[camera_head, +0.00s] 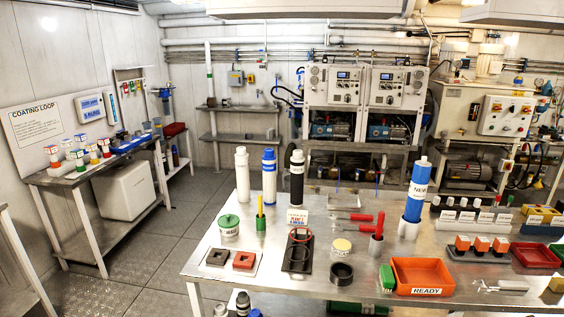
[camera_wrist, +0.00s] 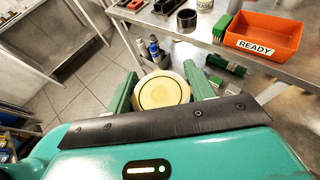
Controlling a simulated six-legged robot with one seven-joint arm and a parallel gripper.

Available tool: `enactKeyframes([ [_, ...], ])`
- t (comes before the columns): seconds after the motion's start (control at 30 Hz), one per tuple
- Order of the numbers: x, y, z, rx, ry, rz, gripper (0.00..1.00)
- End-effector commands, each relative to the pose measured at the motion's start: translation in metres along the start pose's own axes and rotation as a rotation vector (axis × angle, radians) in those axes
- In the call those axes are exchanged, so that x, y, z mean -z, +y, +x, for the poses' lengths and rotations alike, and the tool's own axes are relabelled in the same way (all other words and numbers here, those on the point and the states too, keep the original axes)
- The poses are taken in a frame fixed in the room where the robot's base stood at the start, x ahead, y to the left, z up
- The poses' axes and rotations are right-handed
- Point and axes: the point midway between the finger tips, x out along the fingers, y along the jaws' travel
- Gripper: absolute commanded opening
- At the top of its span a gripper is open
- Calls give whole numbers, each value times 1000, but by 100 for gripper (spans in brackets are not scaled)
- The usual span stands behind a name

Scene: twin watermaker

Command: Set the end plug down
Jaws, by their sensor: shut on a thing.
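The end plug (camera_wrist: 163,93) is a round cream disc with a dark ring line on its face. In the wrist view it sits between the two green fingers of my gripper (camera_wrist: 162,90), which is shut on it. The plug is held in front of the steel table's near edge, with floor and lower shelf behind it. My gripper and the held plug do not show in the head view. The steel table (camera_head: 270,262) carries many parts, among them a black ring (camera_head: 341,273) and a black stand with a red ring (camera_head: 299,250).
A red-orange READY tray (camera_head: 422,276) stands near the table's front, with a green block (camera_head: 387,278) at its left. A cream-lidded jar (camera_head: 341,247), red-handled tools and tall filter cylinders (camera_head: 242,175) stand around. Bare steel shows between the black ring and the tray.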

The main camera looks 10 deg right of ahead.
Motion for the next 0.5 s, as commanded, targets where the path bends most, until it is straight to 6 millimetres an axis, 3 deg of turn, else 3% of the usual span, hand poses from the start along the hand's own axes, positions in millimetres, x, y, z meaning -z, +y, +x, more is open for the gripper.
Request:
enactKeyframes([
  [0.1,0,0,1,0,0,0,26],
  [0.37,-1,-13,54,-71,-16,-32,26],
  [0.5,0,-18,92,-117,-24,-53,26],
])
